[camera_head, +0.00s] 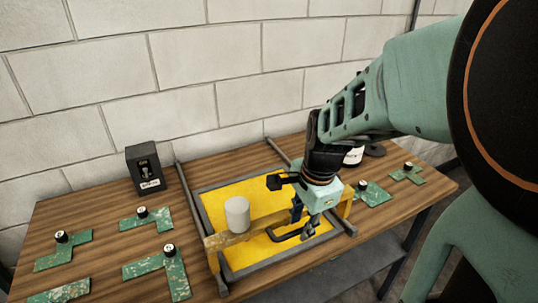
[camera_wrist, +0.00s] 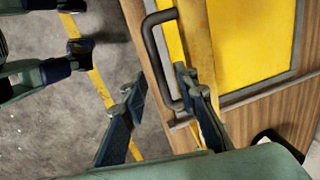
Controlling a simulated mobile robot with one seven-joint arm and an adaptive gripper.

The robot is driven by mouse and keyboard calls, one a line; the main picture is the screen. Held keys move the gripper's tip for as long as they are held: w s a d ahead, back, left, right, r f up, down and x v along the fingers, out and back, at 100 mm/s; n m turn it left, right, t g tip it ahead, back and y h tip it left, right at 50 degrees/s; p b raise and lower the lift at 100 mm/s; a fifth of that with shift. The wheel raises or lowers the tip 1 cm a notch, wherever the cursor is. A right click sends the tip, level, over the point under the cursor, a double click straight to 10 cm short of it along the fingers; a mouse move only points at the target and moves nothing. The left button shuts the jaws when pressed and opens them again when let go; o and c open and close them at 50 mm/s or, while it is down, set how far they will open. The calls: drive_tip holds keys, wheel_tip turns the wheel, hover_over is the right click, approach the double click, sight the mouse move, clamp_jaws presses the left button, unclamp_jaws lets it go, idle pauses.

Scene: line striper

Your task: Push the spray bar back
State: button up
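The spray bar (camera_head: 237,236) is a yellow beam lying across the two side rails near the front of the yellow panel. A white cylinder (camera_head: 237,214) stands on it. A dark loop handle (camera_head: 290,237) sticks out from its front side. In the wrist view the handle (camera_wrist: 155,52) stands out from the yellow bar (camera_wrist: 198,55). My gripper (camera_head: 304,222) is over the handle's right part. In the wrist view my gripper (camera_wrist: 160,82) has its fingers apart, one on the outer side of the handle, the other near its bar side. Contact cannot be told.
The yellow panel (camera_head: 258,190) lies in a grey frame on the wooden table (camera_head: 105,205). Green L-shaped plates with knobs lie left (camera_head: 146,219) and right (camera_head: 372,192). A black box (camera_head: 149,170) stands at the back left, against the block wall.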

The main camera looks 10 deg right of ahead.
drive_tip(key=shift+w+f, duration=0.1)
drive_tip(key=shift+f, duration=0.35)
drive_tip(key=shift+c, duration=0.5)
clamp_jaws()
